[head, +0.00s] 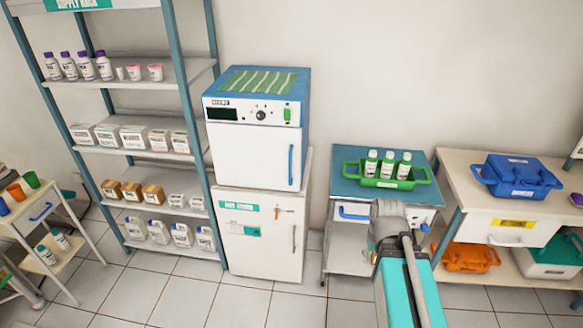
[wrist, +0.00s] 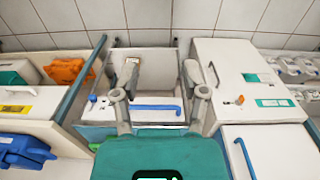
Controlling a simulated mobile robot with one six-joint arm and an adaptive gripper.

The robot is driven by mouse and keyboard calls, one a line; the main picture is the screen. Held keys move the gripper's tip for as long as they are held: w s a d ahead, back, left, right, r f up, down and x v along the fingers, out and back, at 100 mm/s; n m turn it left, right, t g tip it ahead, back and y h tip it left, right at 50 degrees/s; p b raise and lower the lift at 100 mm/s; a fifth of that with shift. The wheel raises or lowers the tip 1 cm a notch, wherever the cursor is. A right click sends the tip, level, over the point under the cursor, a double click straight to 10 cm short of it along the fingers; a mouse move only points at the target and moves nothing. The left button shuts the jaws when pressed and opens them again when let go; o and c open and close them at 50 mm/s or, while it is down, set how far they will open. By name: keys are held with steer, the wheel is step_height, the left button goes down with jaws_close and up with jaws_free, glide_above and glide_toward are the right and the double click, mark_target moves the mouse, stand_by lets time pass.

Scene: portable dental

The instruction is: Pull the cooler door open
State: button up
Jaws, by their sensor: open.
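The cooler is most likely the lower white cabinet (head: 262,255) with teal labels and an orange latch in the head view. Its door looks shut, with a grey upright handle (head: 294,239) at its right edge. In the wrist view the cabinet (wrist: 235,60) is on the right, with its handle (wrist: 214,75) just right of my right-hand finger. My gripper (wrist: 160,72) is open and empty, its fingers spread wide above the front of the small cart. In the head view my gripper (head: 386,212) is in front of that cart, right of the cabinet; its fingertips are not clear there.
A white unit (head: 255,155) with a blue door handle stands on the cabinet. The cart has a blue drawer handle (head: 354,213) and a green tray (head: 420,182) with bottles. A shelf rack (head: 165,85) stands left, a bench (head: 470,215) right. The tiled floor in front is clear.

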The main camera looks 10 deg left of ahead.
steer(key=w+f+n+t+h+b, duration=0.3)
steer(key=w+n+t+h+b, duration=0.25)
steer(key=w, duration=0.65)
steer(key=n+t+y+b, duration=0.9)
steer(key=n+t+b, duration=0.4)
steer(key=n, duration=1.9)
glide_toward(290, 167)
steer(key=s, duration=0.3)
steer(key=shift+d+r+g+h+b, duration=0.25)
steer(key=shift+r+g+b, duration=0.1)
steer(key=shift+r+g, duration=0.1)
steer(key=shift+w, duration=0.1)
steer(key=w, duration=0.4)
steer(key=w+a, duration=0.1)
steer(key=w, duration=0.4)
steer(key=w+a, duration=0.1)
steer(key=w, duration=0.3)
steer(key=shift+w+a, duration=0.15)
steer(key=shift+w, duration=0.05)
